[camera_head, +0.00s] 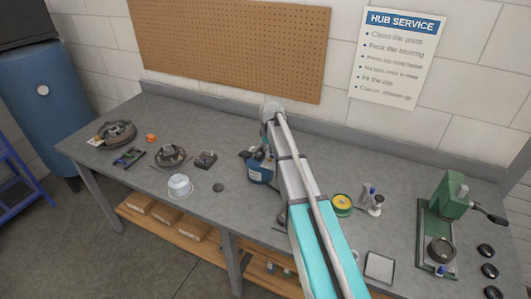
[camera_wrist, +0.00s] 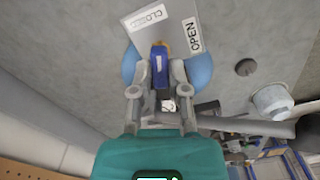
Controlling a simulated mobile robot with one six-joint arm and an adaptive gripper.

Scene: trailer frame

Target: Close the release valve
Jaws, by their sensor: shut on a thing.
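The release valve's blue handle (camera_wrist: 160,64) is in the middle of the wrist view, between the fingers of my gripper (camera_wrist: 161,76), which is shut on it. A small yellow-orange part shows at the handle's far end. Beyond it is a grey plate (camera_wrist: 176,25) with a white CLOSED label (camera_wrist: 150,17) at upper left and a white OPEN label (camera_wrist: 194,35) at right. The handle's far end lies below and between the labels, a little nearer CLOSED. A round blue body (camera_wrist: 201,70) shows behind. In the head view the blue unit (camera_head: 260,168) is partly hidden by my arm.
The grey workbench (camera_head: 230,120) also holds a white cup (camera_head: 180,186), hub parts (camera_head: 171,155), a yellow-green tin (camera_head: 342,203) and a green press (camera_head: 440,220). A pegboard (camera_head: 235,45) is on the wall behind.

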